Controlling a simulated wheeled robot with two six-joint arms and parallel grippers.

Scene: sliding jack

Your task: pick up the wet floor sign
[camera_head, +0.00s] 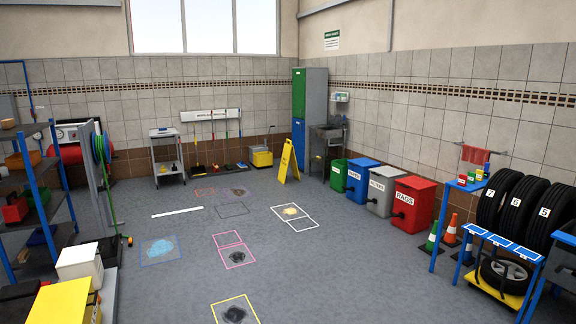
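The yellow wet floor sign (288,161) stands upright, folded out like an A-frame, on the grey floor near the back of the room. It is a little left of the tall green and blue locker. Neither of my grippers shows in the head view, so I cannot see whether they are open or shut. The sign is far from the camera, with open floor in front of it.
Coloured floor outlines hold stains, such as a blue puddle (161,249) and a dark spot (236,257). Bins, including a red one (413,204), line the right wall. A tyre rack (497,262) stands front right; shelves (38,205) stand left. The middle floor is open.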

